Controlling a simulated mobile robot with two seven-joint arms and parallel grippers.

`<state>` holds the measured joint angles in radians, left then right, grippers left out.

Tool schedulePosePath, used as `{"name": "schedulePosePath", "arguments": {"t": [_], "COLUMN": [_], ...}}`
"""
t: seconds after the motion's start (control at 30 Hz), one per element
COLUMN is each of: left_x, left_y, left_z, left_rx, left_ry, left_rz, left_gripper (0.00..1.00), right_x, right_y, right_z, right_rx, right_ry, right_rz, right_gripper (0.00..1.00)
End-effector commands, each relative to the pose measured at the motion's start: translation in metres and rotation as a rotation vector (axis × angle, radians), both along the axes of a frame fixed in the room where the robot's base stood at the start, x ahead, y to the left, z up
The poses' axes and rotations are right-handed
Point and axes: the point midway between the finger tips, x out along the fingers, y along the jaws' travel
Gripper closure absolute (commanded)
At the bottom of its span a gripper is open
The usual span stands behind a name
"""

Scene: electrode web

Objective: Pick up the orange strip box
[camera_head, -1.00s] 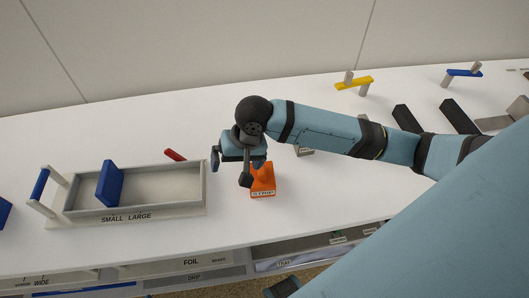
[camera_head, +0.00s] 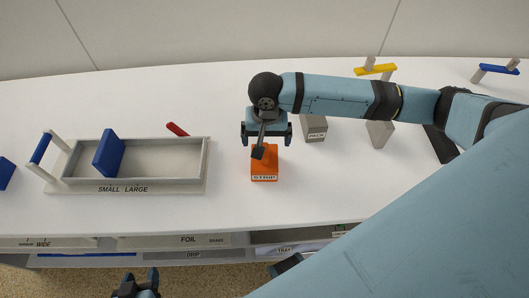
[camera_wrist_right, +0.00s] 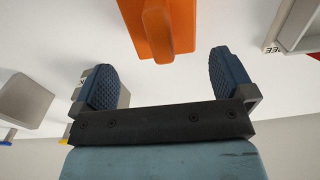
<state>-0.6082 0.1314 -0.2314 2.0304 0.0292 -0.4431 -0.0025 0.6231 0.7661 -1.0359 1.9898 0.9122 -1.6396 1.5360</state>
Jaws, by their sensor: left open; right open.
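The orange strip box (camera_head: 264,168) stands on the white table, with a small label on its front face and a raised handle on top. My right gripper (camera_head: 266,138) is open behind and above it, and its wrist hides part of the box's far side. In the right wrist view the box (camera_wrist_right: 190,12) is at the top centre, ahead of the open fingers (camera_wrist_right: 165,80), with its handle pointing between them. No contact shows. My left gripper (camera_head: 137,287) is open at the bottom edge, below the table front.
A tray labelled SMALL LARGE (camera_head: 170,187) holding a blue block (camera_head: 108,153) stands left of the box. A red piece (camera_head: 178,129) lies behind the tray. A grey box (camera_head: 313,128) stands right of my right gripper. Shelves with labelled bins (camera_head: 190,240) are under the table edge.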

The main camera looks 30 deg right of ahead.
Motion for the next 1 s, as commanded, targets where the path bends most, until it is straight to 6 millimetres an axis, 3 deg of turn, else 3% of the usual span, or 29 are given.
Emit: {"name": "schedulePosePath", "arguments": {"t": [0.17, 0.4, 0.73, 0.93, 1.0], "left_x": [0.001, 0.000, 0.001, 0.001, 0.001], "left_y": [-0.001, -0.004, -0.005, -0.005, -0.004], "left_z": [-0.001, -0.006, -0.005, -0.005, -0.005], "left_rx": [-0.004, -0.012, -0.015, -0.015, -0.014], "left_ry": [-0.002, 0.003, 0.005, 0.005, 0.005], "left_rz": [0.002, 0.004, 0.005, 0.006, 0.005], "left_gripper": [0.46, 0.46, 0.46, 0.46, 0.46], "right_x": [0.002, 0.005, 0.005, 0.005, 0.005], "right_y": [0.001, 0.002, 0.003, 0.003, 0.003], "right_z": [-0.014, -0.049, -0.055, -0.055, -0.055], "right_rx": [0.000, -0.001, 0.001, 0.000, 0.000], "right_ry": [0.001, 0.000, -0.002, -0.001, -0.001], "right_rz": [0.001, 0.001, 0.001, 0.001, 0.001], "right_gripper": [0.00, 0.00, 0.00, 0.45, 0.45]}}
